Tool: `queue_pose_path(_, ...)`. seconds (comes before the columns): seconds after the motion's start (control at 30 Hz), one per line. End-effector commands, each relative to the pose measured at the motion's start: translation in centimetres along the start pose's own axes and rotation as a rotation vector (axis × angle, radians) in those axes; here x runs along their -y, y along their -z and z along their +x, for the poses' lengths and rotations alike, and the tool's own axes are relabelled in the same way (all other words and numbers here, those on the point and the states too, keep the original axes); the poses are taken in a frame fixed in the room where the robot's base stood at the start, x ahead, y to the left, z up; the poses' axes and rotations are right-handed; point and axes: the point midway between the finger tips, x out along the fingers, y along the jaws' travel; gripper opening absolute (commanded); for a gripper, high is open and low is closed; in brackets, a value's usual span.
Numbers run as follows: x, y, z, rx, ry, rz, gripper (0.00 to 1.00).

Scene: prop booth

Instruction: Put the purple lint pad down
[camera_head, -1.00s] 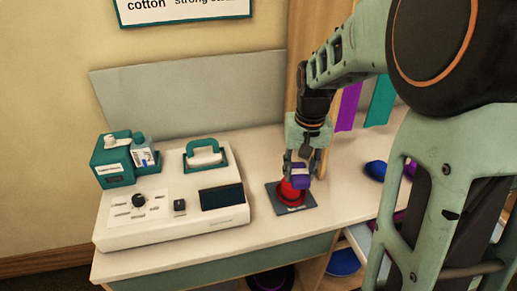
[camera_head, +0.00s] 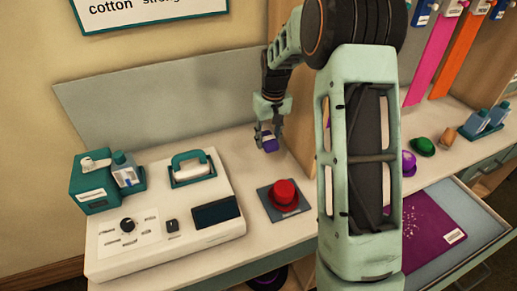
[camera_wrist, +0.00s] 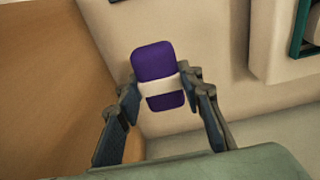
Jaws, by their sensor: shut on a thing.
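The purple lint pad (camera_head: 270,145) is held in my gripper (camera_head: 267,135) over the back of the pale counter (camera_head: 240,150), behind the red hat (camera_head: 284,191). In the wrist view the pad (camera_wrist: 153,61) shows a white band across it and sits between the two fingers of my gripper (camera_wrist: 160,88), which is shut on it. The counter surface lies beneath the pad; I cannot tell whether the pad touches it. The red hat rests on a dark square mat (camera_head: 265,194) in front of the gripper.
A white machine (camera_head: 165,235) with a dial and a teal-handled pad (camera_head: 190,168) fills the counter's left part. A teal box (camera_head: 90,185) with a bottle stands at its back left. A wooden panel (camera_head: 298,110) rises right of the gripper. An open drawer (camera_head: 470,212) holds a purple sheet.

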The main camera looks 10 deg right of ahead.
Motion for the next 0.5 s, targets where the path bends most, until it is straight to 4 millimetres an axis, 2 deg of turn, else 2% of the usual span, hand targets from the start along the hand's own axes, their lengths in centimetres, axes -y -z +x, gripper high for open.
queue_pose_path(0.1, 0.6, 1.4, 2.5, 0.004, 0.001, -0.002, 0.15)
queue_pose_path(0.23, 0.9, 2.7, 4.4, 0.003, 0.0, -0.001, 0.15)
queue_pose_path(0.5, 1.2, 3.8, 6.1, 0.001, 0.0, 0.0, 0.15)
